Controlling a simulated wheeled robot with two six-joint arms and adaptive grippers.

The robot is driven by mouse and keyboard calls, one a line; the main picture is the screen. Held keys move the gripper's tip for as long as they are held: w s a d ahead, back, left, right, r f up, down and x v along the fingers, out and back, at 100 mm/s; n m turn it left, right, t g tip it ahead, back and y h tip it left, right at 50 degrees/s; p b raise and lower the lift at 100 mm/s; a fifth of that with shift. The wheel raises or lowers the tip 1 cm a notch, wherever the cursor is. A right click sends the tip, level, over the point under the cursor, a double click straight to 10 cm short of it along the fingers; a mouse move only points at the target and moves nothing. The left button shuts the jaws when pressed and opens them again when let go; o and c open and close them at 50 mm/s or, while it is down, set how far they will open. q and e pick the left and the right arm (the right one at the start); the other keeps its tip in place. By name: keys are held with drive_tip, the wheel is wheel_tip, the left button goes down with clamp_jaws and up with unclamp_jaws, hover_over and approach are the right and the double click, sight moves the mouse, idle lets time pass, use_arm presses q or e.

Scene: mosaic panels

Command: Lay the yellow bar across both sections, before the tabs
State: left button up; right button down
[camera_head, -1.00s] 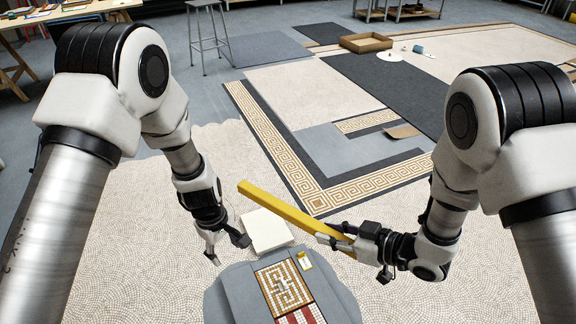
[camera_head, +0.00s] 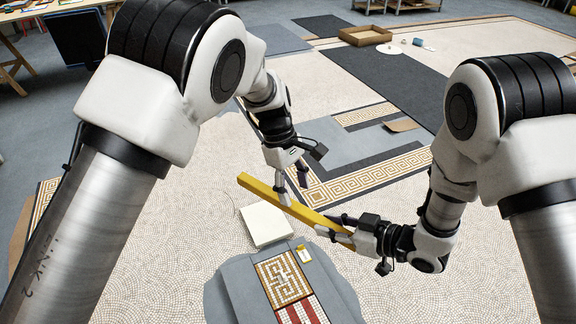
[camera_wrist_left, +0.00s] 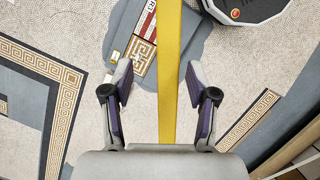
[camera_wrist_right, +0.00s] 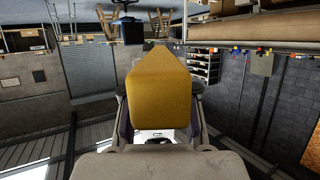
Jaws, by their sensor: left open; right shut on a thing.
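The yellow bar (camera_head: 256,188) is held slanting in the air. My right gripper (camera_head: 341,230) is shut on it near its lower right end; the bar's end fills the right wrist view (camera_wrist_right: 158,92). My left gripper (camera_head: 293,190) is open near the bar's far part. In the left wrist view, the bar (camera_wrist_left: 168,70) runs between its spread fingers, with gaps on both sides. Below lie two mosaic sections, a gold key-pattern one (camera_head: 283,277) and a red-and-white striped one (camera_head: 302,314), adjoining. I cannot make out the tabs.
The sections lie on a grey surface (camera_head: 232,290). A white block (camera_head: 266,224) is beyond it, and a small yellow-and-white piece (camera_head: 304,252) lies beside the key-pattern section. Mosaic floor is open on both sides. A cardboard box (camera_head: 366,36) is far back.

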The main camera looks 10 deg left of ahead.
sight(298, 203)
use_arm(q)
drive_tip(key=x, duration=0.4)
clamp_jaws()
drive_tip(key=shift+w, duration=0.1)
use_arm(e)
drive_tip(key=c, duration=0.8)
unclamp_jaws()
drive_tip(key=shift+o, duration=0.2)
drive_tip(key=shift+d, duration=0.1)
